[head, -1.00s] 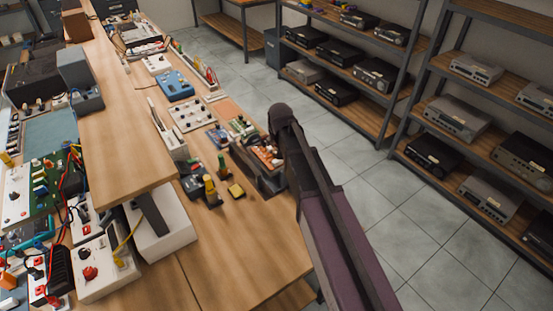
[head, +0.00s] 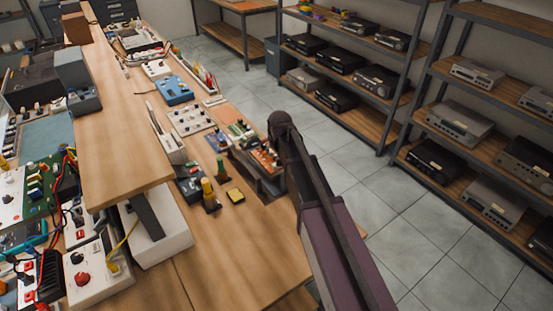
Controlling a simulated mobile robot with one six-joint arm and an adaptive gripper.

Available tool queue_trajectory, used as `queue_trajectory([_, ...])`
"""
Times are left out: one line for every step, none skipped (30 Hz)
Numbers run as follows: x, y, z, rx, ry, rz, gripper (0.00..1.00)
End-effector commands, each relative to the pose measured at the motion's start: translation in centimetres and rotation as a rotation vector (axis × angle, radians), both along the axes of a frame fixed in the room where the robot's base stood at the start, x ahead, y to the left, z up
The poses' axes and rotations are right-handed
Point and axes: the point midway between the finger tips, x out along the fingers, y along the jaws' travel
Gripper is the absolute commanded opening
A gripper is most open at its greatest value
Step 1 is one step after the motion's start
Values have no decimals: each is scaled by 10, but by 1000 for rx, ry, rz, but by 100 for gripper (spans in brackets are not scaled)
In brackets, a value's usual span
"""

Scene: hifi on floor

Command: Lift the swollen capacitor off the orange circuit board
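An orange circuit board (head: 266,159) sits near the right edge of the wooden bench, with small parts standing on it. It is too small here to tell the swollen capacitor from the other parts. My dark and purple arm (head: 335,225) reaches up from the bottom right, and its rounded dark joint is just right of and above the board in the picture.
A green board (head: 239,131) stands close beside the orange one. A dark holder (head: 257,175) lies at its front left. The bench front (head: 225,255) is bare. Shelves with hi-fi units (head: 455,125) stand right.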

Motion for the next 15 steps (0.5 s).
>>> queue_trajectory([0,0,-1,0,0,0,71])
queue_trajectory([0,0,-2,0,0,0,71])
queue_trajectory([1,0,-3,0,0,0,71])
queue_trajectory([1,0,-4,0,0,0,71])
queue_trajectory([2,0,-5,0,0,0,71])
queue_trajectory([2,0,-7,0,0,0,71])
queue_trajectory([3,0,-9,0,0,0,71])
queue_trajectory([4,0,-11,0,0,0,71])
queue_trajectory([5,1,-14,0,0,0,71])
queue_trajectory([5,1,-16,0,0,0,71])
queue_trajectory([6,1,-19,0,0,0,71])
queue_trajectory([7,1,-22,0,0,0,71])
queue_trajectory([8,1,-24,0,0,0,71])
queue_trajectory([9,1,-26,0,0,0,71])
queue_trajectory([10,1,-29,0,0,0,71])
